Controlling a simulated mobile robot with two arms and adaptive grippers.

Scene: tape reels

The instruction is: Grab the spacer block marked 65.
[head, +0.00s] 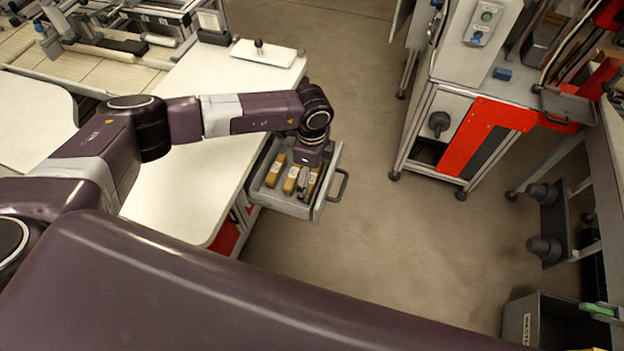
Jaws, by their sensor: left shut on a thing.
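Several yellow-tan spacer blocks lie in an open grey drawer (286,207) that sticks out from under the white table. One block (274,171) lies at the drawer's left, and another block (291,180) lies in its middle. Their markings are too small to read, so I cannot tell which one is 65. My left gripper (306,187) reaches down into the drawer from above, at its right side. It is shut on a yellow-tan block (313,181), which is partly hidden by the fingers. I cannot tell whether this block is lifted. My right gripper is not in view.
The white table (190,130) lies left of the drawer, with a white plate with a black knob (264,53) on it. The drawer handle (342,186) sticks out to the right. Open floor (370,240) separates it from a red-panelled machine (470,135).

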